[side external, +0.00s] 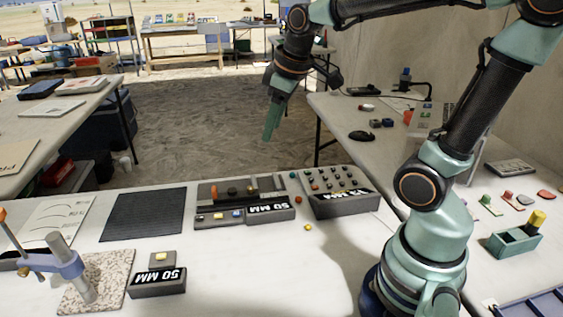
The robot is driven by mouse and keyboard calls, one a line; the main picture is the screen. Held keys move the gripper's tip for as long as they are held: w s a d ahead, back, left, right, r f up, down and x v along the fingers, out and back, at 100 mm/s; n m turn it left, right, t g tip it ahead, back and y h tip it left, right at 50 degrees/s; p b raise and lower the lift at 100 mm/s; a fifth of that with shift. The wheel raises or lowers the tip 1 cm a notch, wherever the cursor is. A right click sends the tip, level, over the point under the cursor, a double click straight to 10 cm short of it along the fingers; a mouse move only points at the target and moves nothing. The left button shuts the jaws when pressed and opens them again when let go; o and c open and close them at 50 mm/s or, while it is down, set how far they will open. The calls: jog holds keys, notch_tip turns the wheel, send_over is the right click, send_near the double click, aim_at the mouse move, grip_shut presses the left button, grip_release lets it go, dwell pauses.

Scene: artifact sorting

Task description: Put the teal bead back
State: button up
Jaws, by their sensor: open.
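My gripper (271,132) hangs in the air above the far side of the front table, fingers pointing down. It is open, and nothing shows between its fingers. A small yellow piece (308,227) lies on the bare table in front of that box. My gripper is well above and to the left of the box, touching nothing.
A dark tray (215,222) with small pieces and a 50 MM block (270,209) stands left of the box. A black ribbed mat (143,217) lies farther left. A clamp stand (85,270) and another 50 MM block (158,282) are front left. Bare table lies front centre.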

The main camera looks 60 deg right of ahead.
jog(key=s+a+m+t, duration=0.1)
jog(key=s+a+m, duration=0.2)
jog(key=s+a, duration=0.2)
jog(key=shift+s+f+t+y, duration=0.25)
jog(key=shift+f+t+y, duration=0.05)
jog(key=shift+f, duration=0.15)
dwell(0.9)
